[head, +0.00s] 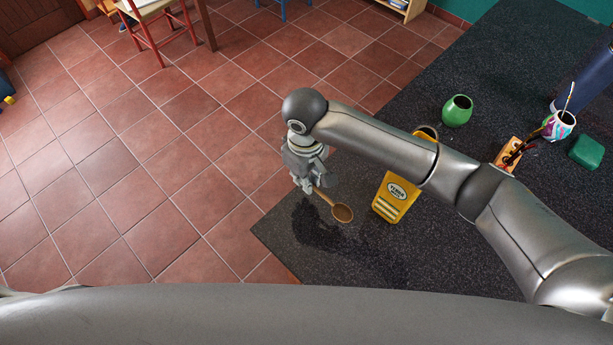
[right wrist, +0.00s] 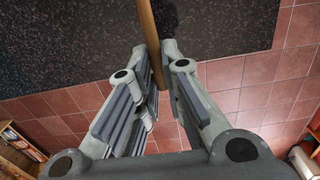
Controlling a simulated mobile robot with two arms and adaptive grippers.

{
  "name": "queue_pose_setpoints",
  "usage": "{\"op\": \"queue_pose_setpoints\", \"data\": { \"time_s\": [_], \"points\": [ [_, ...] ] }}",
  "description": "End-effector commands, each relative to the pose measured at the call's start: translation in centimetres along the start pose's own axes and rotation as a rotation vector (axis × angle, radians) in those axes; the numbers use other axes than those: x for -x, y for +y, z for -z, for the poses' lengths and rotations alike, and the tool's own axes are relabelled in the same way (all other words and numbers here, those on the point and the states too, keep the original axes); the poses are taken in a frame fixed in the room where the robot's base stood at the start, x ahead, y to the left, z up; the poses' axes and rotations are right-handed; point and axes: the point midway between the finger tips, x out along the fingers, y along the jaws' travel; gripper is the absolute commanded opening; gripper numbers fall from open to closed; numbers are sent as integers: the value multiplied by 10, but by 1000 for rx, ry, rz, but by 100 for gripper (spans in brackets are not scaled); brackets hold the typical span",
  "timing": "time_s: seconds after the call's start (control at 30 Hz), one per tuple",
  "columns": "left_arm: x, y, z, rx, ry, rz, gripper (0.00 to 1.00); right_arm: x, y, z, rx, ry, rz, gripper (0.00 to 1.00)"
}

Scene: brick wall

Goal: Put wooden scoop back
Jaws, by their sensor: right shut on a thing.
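My right gripper (head: 308,186) is shut on the handle of the wooden scoop (head: 342,213) near the left corner of the dark countertop (head: 285,240). The scoop's round bowl points down and to the right, over the counter. I cannot tell whether it touches the surface. In the right wrist view the handle (right wrist: 149,35) runs between the two fingers (right wrist: 158,85); the bowl is out of that view. My left gripper is not in view.
On the counter stand a green cup (head: 457,111), a painted cup with a straw (head: 559,125), a small wooden holder with dark items (head: 507,153), a green box (head: 586,151) and a dark blue cylinder (head: 585,75). Tiled floor (head: 130,190) lies left. A red stool (head: 150,40) stands far off.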

Motion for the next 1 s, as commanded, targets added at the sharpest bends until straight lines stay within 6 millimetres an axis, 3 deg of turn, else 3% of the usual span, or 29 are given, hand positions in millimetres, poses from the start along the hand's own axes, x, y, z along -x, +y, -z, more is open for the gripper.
{"op": "queue_pose_setpoints", "data": {
  "time_s": [0.03,0.13,0.33,0.53,0.97,1.0],
  "points": [
    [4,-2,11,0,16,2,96,-5,4,3,-2,-2,-1,0],
    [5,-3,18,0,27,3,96,-13,8,8,-1,-1,1,0],
    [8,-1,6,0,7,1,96,-23,14,14,-1,-1,0,0],
    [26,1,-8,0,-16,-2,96,-47,14,14,0,-1,0,0],
    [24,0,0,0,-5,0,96,-58,13,14,0,1,2,0],
    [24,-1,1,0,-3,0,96,-57,13,15,0,1,1,13]
  ]
}}
